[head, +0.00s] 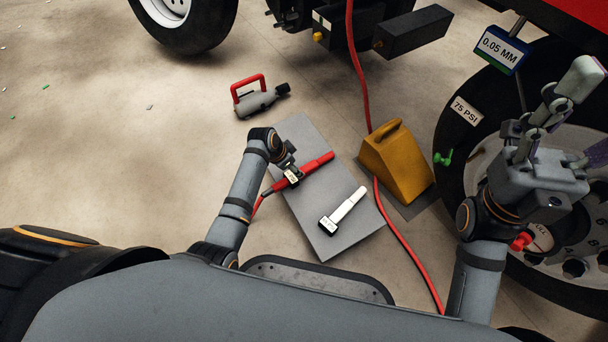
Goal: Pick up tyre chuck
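A red tool with a black, labelled section (318,164) lies across the grey board (345,238). A red hose runs from its left end, and it looks like the tyre chuck. My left gripper (290,172) is right at the red tool's left part, partly covering it. I cannot tell whether its fingers are closed on it. My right gripper (562,110) is raised in front of the wheel at the right, with a finger pointing up. Its finger opening is unclear, and I see nothing held in it.
A white tool with a label (343,209) lies on the board. A yellow wheel chock (398,163) stands to the right, with a red hose (408,250) passing it. A grey tool with a red handle (258,98) lies behind. A large wheel (478,75) fills the right side.

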